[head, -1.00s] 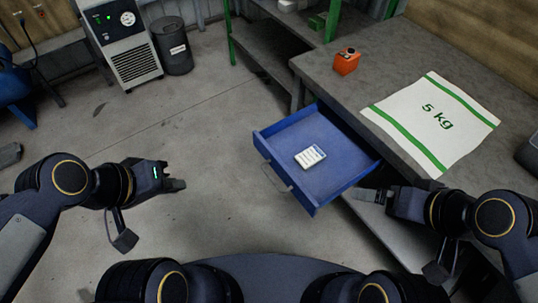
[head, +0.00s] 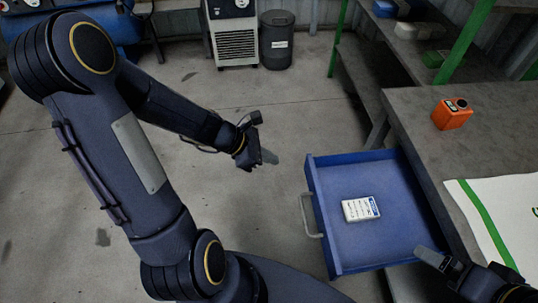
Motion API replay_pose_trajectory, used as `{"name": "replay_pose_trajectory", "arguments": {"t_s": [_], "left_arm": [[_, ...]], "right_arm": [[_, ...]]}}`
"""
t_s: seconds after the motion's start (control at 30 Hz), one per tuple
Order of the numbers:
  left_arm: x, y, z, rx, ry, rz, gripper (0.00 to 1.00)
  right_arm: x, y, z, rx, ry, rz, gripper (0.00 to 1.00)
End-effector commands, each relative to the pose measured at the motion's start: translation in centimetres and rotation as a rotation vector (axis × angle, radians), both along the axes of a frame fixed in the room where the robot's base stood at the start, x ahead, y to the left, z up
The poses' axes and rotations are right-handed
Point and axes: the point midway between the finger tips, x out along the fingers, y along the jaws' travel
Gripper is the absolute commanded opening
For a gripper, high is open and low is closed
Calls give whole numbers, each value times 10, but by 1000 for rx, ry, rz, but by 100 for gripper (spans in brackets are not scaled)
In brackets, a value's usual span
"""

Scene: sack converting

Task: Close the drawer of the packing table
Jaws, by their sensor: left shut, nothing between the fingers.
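The blue drawer (head: 385,242) of the packing table (head: 420,130) stands pulled out, with its grey handle (head: 309,216) on its left-hand front. A small white and blue box (head: 360,208) lies inside it. My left gripper (head: 268,157) is shut and empty, to the left of the drawer's far front corner and apart from it. My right gripper (head: 430,256) is at the drawer's near side, by the table edge; its fingers are seen from a side that does not show whether they are apart, and I cannot tell if it touches the drawer.
An orange device (head: 452,114) and a white sack with a green stripe (head: 500,215) lie on the tabletop. A green-framed shelf (head: 420,50) stands behind. A grey bin (head: 277,42) and a white machine (head: 234,38) stand at the back. The floor left of the drawer is clear.

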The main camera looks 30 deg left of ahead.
Motion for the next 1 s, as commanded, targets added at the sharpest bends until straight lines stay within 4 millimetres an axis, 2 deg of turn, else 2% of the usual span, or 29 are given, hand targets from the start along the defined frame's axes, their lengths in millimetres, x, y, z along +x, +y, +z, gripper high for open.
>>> {"name": "replay_pose_trajectory", "arguments": {"t_s": [0.03,0.27,0.4,0.53,1.0], "left_arm": [[4,-8,-14,-2,4,-4,0],[23,-36,-47,-2,1,-5,0],[35,-55,-41,0,-1,-6,0],[42,-64,-41,2,-2,-6,0],[45,-67,-41,1,-1,-3,0]], "right_arm": [[0,0,-9,0,0,0,100],[0,0,-29,0,0,0,100],[0,0,-24,0,0,0,100],[0,0,-24,0,0,0,100],[0,0,-24,0,0,0,100]]}}
